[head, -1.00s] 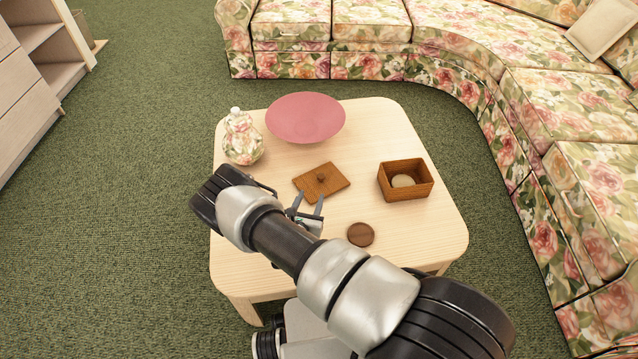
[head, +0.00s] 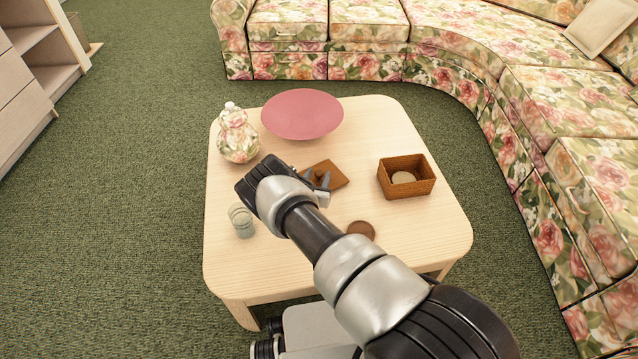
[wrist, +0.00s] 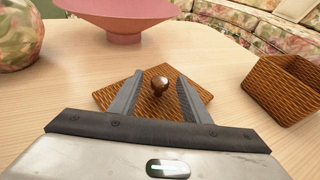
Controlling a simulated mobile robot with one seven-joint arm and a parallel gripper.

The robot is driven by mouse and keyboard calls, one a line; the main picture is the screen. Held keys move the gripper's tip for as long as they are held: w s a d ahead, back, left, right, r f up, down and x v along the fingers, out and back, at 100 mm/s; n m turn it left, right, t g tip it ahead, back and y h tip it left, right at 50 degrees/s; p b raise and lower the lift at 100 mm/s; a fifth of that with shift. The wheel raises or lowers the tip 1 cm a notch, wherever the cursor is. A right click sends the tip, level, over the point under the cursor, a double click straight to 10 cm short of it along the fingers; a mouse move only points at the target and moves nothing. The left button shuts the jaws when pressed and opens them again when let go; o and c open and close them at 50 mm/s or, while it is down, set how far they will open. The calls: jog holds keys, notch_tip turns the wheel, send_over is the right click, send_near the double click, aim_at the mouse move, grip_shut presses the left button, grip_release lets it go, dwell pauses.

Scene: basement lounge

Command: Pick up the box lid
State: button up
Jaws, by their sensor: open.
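The box lid (head: 334,174) is a flat brown woven square with a small round knob, lying on the light wooden table (head: 225,270). It also shows in the wrist view (wrist: 196,95), where its knob (wrist: 160,83) appears between the fingers. My gripper (head: 318,181) is open and empty, over the near part of the lid; it also shows in the wrist view (wrist: 152,92). I cannot tell whether the fingers touch the lid. My arm hides part of the lid in the head view. The open woven box (head: 407,190) stands to the right with a pale round thing inside.
A pink bowl (head: 302,114) stands behind the lid and a floral jar (head: 238,137) at the back left. A glass (head: 242,222) is left of my arm, and a brown round disc (head: 361,230) lies in front. A floral sofa (head: 480,60) curves around the table.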

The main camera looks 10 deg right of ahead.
grip_shut()
jog(key=shift+r, duration=0.15)
